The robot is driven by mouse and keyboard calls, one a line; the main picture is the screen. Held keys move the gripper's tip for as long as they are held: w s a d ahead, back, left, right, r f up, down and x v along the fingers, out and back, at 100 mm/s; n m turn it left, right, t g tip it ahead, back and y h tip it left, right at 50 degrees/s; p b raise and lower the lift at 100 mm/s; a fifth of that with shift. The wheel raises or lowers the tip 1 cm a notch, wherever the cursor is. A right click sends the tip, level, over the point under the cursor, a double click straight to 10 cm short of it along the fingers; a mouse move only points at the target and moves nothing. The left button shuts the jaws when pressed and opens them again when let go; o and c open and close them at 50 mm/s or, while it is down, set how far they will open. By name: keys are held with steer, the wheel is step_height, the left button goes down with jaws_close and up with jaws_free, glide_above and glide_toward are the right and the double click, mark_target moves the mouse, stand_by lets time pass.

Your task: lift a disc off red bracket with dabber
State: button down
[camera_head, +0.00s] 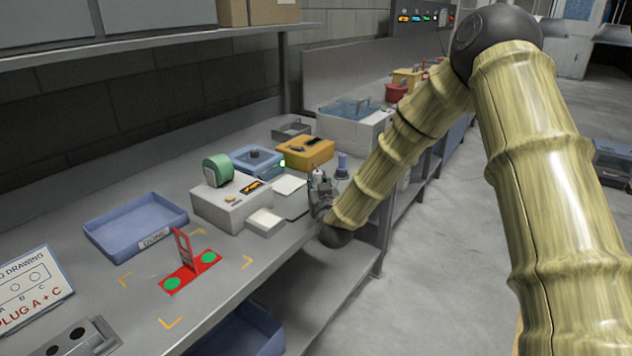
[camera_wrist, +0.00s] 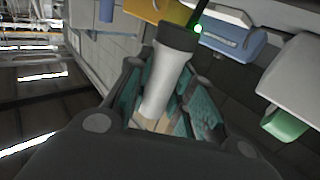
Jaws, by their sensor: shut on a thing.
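The red bracket (camera_head: 183,272) lies on the bench, with an upright red plate between two green discs. One green disc (camera_head: 172,284) is on its near left end, the other green disc (camera_head: 208,257) on its right end. My gripper (camera_head: 320,190) is at the bench's front edge, to the right of the bracket and well apart from it. It is shut on a pale cylinder with a dark end, which looks like the dabber (camera_wrist: 167,82). In the wrist view the dabber stands between the teal-padded fingers of my gripper (camera_wrist: 165,105), its dark end pointing away from the palm.
A blue tray marked DONE (camera_head: 118,243) lies behind the bracket. A white box (camera_head: 222,207), a green roll (camera_head: 217,170), a blue box (camera_head: 257,158) and a yellow box (camera_head: 304,152) stand near my gripper. A drawing card (camera_head: 35,287) reads "PLUG A + C". Yellow corner marks surround the bracket.

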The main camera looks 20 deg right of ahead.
steer(key=s+a+r+b, duration=0.1)
steer(key=s+a, duration=0.1)
steer(key=s, duration=0.8)
steer(key=shift+s, duration=0.25)
steer(key=c, duration=1.8)
jaws_free()
steer(key=shift+c, duration=1.4)
